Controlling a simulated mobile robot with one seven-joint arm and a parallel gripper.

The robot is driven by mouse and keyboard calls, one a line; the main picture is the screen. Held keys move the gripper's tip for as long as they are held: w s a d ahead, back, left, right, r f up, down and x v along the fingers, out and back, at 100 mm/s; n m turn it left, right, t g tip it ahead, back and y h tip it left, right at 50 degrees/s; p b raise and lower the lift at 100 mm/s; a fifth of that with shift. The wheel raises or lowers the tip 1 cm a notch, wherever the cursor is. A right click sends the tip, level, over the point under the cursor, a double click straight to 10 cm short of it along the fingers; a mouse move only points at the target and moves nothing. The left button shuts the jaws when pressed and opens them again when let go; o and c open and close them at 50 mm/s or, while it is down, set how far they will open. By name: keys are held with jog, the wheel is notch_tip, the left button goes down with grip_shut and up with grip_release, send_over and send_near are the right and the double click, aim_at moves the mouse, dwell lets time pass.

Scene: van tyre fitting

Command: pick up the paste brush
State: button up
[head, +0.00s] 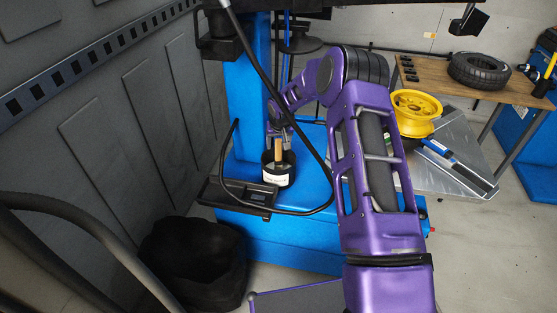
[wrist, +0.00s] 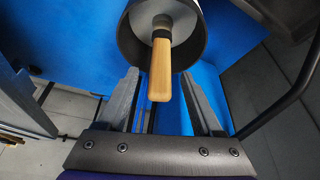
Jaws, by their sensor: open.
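The paste brush (head: 278,149) stands in a dark tub (head: 277,181) with a white label, on the blue machine's base. In the wrist view, its wooden handle (wrist: 160,72) points toward my gripper (wrist: 165,103), and the dark round tub (wrist: 193,48) lies behind it. My gripper's two grey fingers are apart, one on each side of the handle's end, with clear gaps on both sides. In the head view my gripper (head: 279,133) is small, just above the tub. The brush's bristles are hidden in the tub.
A black hose loops around the tub beside a dark tray-like device (head: 247,196). A black bag (head: 193,262) lies on the floor at the left, by the grey van wall. A yellow rim (head: 415,108) and a tyre (head: 479,70) are at the right.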

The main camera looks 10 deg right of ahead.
grip_shut()
dwell(0.3)
dwell(0.3)
